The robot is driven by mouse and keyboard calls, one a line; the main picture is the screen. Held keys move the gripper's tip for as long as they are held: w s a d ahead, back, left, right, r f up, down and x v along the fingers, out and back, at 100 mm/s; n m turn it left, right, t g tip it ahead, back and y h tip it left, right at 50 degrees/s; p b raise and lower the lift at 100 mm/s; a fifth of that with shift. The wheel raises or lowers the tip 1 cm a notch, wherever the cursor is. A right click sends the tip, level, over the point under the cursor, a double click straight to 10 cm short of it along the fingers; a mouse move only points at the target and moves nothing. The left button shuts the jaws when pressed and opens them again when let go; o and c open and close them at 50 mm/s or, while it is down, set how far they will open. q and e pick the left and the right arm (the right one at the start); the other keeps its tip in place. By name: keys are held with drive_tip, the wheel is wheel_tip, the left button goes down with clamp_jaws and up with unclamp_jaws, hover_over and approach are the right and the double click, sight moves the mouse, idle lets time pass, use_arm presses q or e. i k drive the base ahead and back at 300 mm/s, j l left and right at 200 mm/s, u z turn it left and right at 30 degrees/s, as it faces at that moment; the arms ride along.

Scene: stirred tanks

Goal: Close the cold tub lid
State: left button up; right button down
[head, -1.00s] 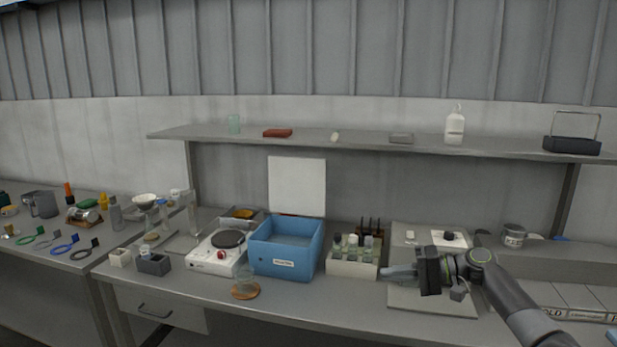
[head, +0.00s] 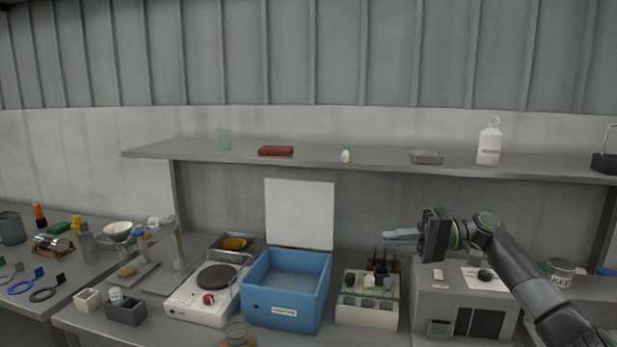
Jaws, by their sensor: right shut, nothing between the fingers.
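The blue tub (head: 262,306) stands on the bench at the middle, with a small label on its front. Its white lid (head: 299,212) is open and stands upright along the tub's back edge. The inside of the tub shows a flat greyish-blue surface. My right gripper (head: 392,236) is shut and empty. It is to the right of the lid, pointing left, and appears above the vial rack, apart from the tub and the lid. My left gripper is not in view.
A hotplate (head: 198,307) stands close left of the tub. A rack of vials (head: 366,313) stands close right, and a grey box (head: 462,310) is further right. A shelf (head: 360,164) with a white bottle (head: 489,142) runs above the lid.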

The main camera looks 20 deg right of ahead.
sight(300, 213)
drive_tip(key=i+l, duration=0.15)
drive_tip(key=i, duration=0.25)
drive_tip(key=i+l, duration=0.15)
drive_tip(key=i, duration=0.3)
drive_tip(key=i+l, duration=0.2)
drive_tip(key=i, duration=0.2)
